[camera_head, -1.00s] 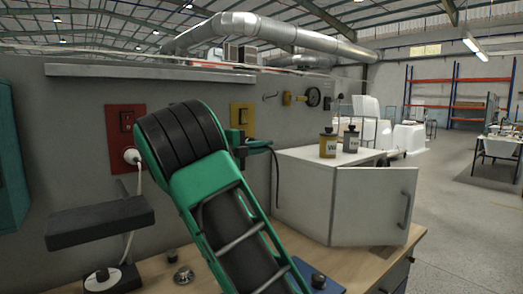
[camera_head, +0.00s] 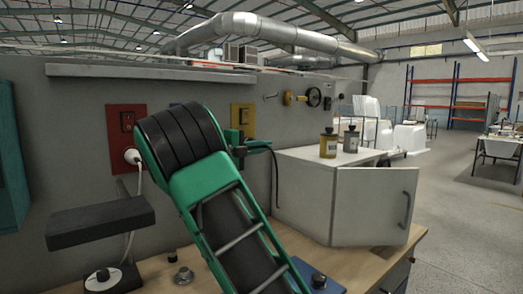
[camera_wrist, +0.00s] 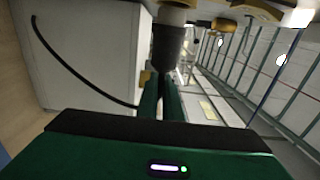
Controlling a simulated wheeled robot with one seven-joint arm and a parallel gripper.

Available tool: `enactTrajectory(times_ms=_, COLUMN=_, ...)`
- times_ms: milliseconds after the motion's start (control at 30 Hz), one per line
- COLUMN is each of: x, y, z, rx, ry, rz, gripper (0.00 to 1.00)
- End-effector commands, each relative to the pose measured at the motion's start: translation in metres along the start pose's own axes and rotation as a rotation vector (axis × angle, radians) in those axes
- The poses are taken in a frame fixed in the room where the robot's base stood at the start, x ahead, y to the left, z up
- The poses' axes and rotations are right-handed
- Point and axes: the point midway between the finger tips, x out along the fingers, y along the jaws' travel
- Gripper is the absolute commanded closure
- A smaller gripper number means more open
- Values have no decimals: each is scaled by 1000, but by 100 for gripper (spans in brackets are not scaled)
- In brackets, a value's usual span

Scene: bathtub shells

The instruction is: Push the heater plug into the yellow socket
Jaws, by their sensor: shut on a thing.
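The yellow socket (camera_head: 249,112) is on the grey wall panel, with a dark opening in its middle. My gripper (camera_head: 247,147) is just in front of its lower part, at the end of my green and black arm. It is shut on the heater plug, a small dark piece mostly hidden by the fingers. The plug's black cable (camera_head: 277,182) hangs down to the right. In the wrist view my green fingers (camera_wrist: 160,100) are together and the cable (camera_wrist: 75,76) curves away left. I cannot tell whether the plug touches the socket.
A red socket (camera_head: 126,117) left of my arm holds a white plug (camera_head: 132,156) with a white cord. A dark shelf (camera_head: 100,222) juts out at left.

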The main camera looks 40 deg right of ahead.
Motion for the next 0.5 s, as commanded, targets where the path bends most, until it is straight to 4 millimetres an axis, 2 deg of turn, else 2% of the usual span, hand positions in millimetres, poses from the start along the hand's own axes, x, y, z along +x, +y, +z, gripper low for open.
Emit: enactTrajectory(times_ms=500, x=0, y=0, z=11, rx=0, ry=1, rz=-1, gripper=100)
